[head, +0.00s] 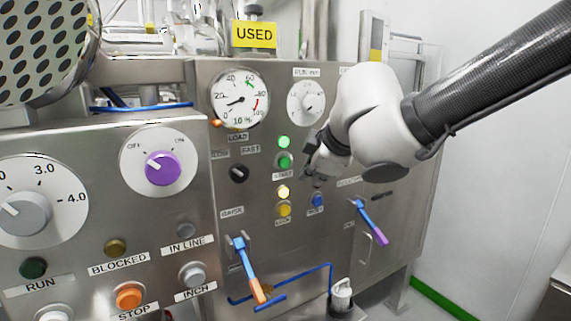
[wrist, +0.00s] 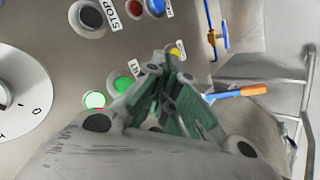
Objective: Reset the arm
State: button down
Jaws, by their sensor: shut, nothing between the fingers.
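My arm (head: 370,110) reaches in from the upper right of the head view. My gripper (head: 308,168) is at the front of the steel control panel (head: 225,185), just right of the green button (head: 285,161) and the lit green lamp (head: 284,142). In the wrist view my gripper (wrist: 168,62) has its fingers shut with nothing between them. There the green button (wrist: 123,83) and the lit green lamp (wrist: 95,100) lie to its left. I cannot tell whether the fingertips touch the panel.
A blue lever with an orange end (head: 250,272) and a blue lever with a purple end (head: 372,222) stick out below. A pressure gauge (head: 240,98) and a small dial (head: 306,102) sit above. A nearer panel with a purple knob (head: 161,168) stands at left. Floor shows at right.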

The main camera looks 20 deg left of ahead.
dwell(0.4)
jog(key=s+d+f+m+g+h, duration=0.1)
jog(key=d+f+m+h, duration=0.15)
jog(key=d, duration=0.75)
jog(key=s+d+f+m+g+h, duration=0.15)
jog(key=d+m, duration=0.25)
jog(key=d, duration=0.6)
jog(key=s+d+f+m+g+h, duration=0.1)
jog(key=d+f+m+h, duration=0.15)
jog(key=d, duration=0.85)
jog(key=s+d+r+m, duration=0.1)
jog(key=s+d+m, duration=0.4)
jog(key=d, duration=0.4)
jog(key=s+d+r+m, duration=0.2)
jog(key=s+d+m, duration=0.3)
jog(key=d, duration=0.5)
jog(key=shift+s+d+m+t+y, duration=0.2)
jog(key=shift+s+m+t+y, duration=0.2)
jog(key=shift+s, duration=0.45)
jog(key=shift+w, duration=0.1)
